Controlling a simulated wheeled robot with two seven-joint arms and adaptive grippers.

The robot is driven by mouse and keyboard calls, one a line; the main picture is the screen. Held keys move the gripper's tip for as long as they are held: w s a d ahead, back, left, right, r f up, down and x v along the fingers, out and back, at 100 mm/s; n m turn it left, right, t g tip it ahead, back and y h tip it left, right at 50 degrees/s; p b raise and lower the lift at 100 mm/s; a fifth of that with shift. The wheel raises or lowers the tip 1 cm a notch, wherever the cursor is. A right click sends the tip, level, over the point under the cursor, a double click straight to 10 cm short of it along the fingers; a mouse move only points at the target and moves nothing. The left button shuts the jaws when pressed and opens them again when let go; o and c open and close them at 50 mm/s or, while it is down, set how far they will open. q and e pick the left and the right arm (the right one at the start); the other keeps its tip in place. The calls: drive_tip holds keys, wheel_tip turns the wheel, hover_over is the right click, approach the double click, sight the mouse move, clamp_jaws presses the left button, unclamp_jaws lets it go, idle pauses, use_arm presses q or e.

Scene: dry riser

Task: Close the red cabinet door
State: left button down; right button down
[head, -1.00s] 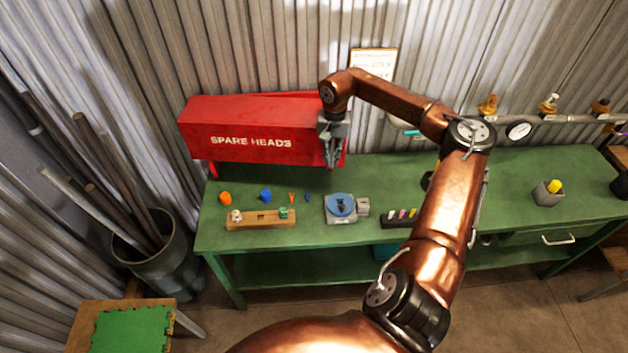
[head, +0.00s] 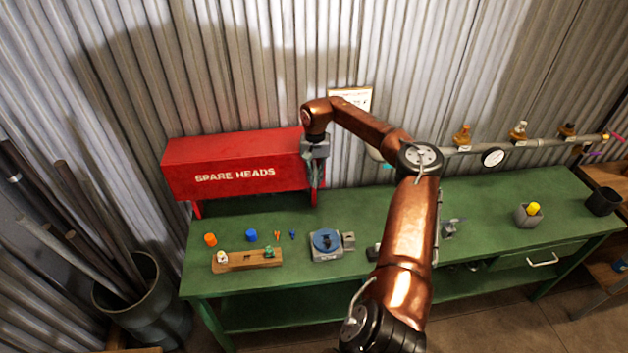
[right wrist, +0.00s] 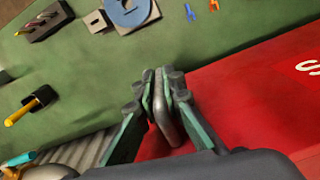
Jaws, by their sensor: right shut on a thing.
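The red cabinet (head: 185,160), lettered SPARE HEADS, stands on legs at the back left of the green bench in the head view. Its lettered front door (head: 237,178) looks flush or nearly flush with the body; I cannot tell whether a small gap is left at the right edge. My right gripper (head: 315,182) is at the door's right end. In the right wrist view its fingers (right wrist: 160,90) are closed around a grey metal handle (right wrist: 168,120) against the red door face (right wrist: 235,95). My right gripper hides the door's right edge. My left gripper is not in view.
On the green bench (head: 370,210), in front of the cabinet, lie an orange cap (head: 210,240), a blue cap (head: 251,235), a wooden block (head: 247,260) and a blue round fixture (head: 326,241). A pipe with a gauge (head: 493,157) runs along the wall at right.

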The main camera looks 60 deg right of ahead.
drive_tip(key=c, duration=2)
unclamp_jaws()
drive_tip(key=shift+w+d, duration=0.2)
drive_tip(key=shift+d, duration=0.2)
drive_tip(key=shift+c, duration=0.2)
drive_tip(key=shift+a+r, duration=0.1)
wheel_tip(320, 180, up, 12)
